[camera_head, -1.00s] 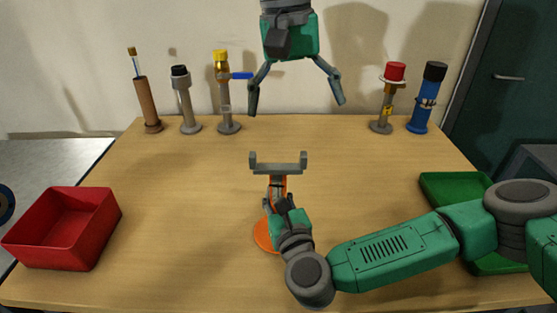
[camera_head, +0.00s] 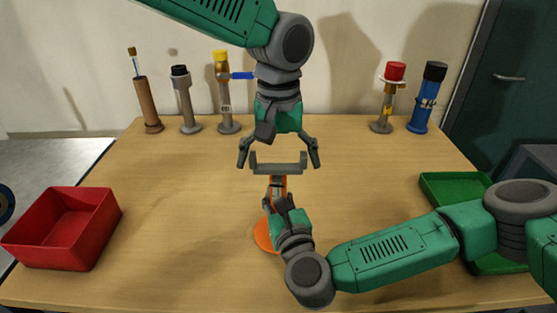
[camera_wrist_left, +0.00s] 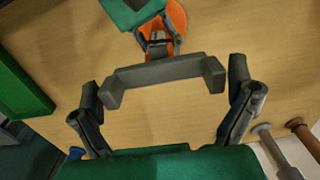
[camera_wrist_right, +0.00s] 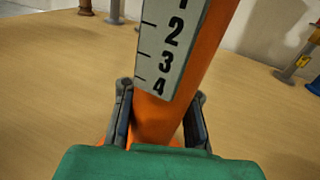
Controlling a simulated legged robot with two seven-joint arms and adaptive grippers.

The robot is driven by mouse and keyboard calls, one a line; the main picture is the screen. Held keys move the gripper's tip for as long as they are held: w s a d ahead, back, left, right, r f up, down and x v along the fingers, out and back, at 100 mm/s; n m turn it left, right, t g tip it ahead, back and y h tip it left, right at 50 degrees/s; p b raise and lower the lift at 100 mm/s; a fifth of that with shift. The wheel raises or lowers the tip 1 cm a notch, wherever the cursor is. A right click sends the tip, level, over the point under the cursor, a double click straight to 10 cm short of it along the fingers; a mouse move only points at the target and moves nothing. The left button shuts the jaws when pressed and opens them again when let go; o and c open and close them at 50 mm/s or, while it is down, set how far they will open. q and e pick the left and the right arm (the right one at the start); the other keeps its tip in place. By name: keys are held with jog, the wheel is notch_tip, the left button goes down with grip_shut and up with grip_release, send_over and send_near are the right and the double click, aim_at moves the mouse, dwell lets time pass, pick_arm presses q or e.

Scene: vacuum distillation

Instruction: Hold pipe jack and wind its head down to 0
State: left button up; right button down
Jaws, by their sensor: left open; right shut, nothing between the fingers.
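The orange pipe jack (camera_head: 264,240) stands upright at the middle of the table. Its grey U-shaped head (camera_head: 290,169) is on top and also shows in the left wrist view (camera_wrist_left: 160,74). My left gripper (camera_head: 279,164) is open above the head, pointing down, with one finger off each end and gaps between. My right gripper (camera_head: 278,204) is shut low at the jack's post; in the right wrist view a finger shows on each side of the post (camera_wrist_right: 150,125). I cannot tell whether they touch it. The post's scale (camera_wrist_right: 172,45) shows 2, 3 and 4; its zero is out of view.
A red bin (camera_head: 90,235) stands at the left, a green tray (camera_head: 440,185) at the right, partly behind my right arm. Several upright tools, such as the yellow-topped one (camera_head: 222,95) and the blue one (camera_head: 425,105), line the back edge. The table around the jack is clear.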

aim_at(279, 165)
pick_arm(q)
jog(key=c, duration=0.8)
jog(key=shift+m, duration=0.8)
jog(key=o, duration=0.8)
notch_tip(279, 165, up, 12)
jog(key=shift+f, duration=0.1)
